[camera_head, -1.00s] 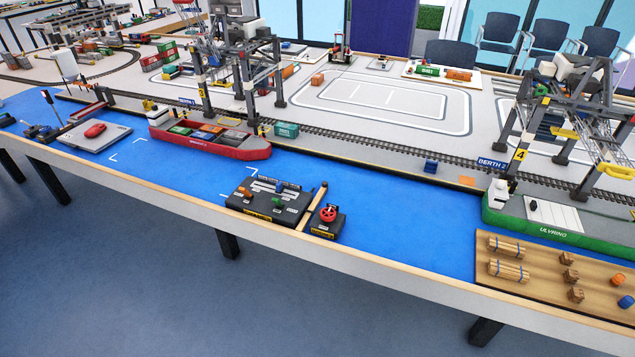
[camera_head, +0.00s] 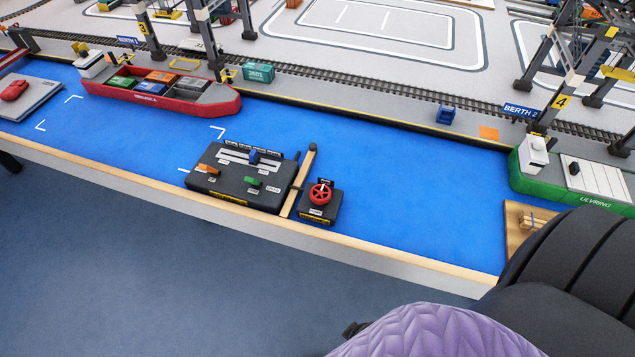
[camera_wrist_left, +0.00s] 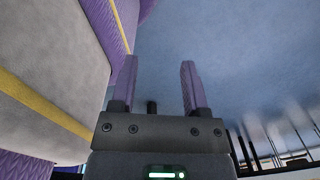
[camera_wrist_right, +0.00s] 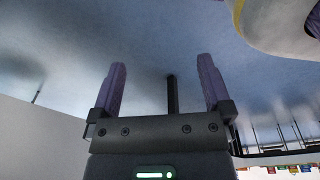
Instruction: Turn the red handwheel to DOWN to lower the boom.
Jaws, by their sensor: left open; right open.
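The red handwheel (camera_head: 320,193) sits on a small black box (camera_head: 318,212) at the front edge of the table, just right of centre in the head view. Its labels are too small to read. The boom that it moves cannot be told from these frames. My left gripper (camera_wrist_left: 157,85) is open and empty in the left wrist view, over the floor. My right gripper (camera_wrist_right: 162,85) is open and empty in the right wrist view, also with floor behind it. Neither gripper shows in the head view. A purple and black part of my arm fills the head view's lower right.
A black control panel (camera_head: 215,185) with orange, blue and green levers stands left of the handwheel, with a wooden strip (camera_head: 298,182) between them. A red ship (camera_head: 200,103) and a green ship (camera_head: 595,200) lie on the blue water (camera_head: 420,180).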

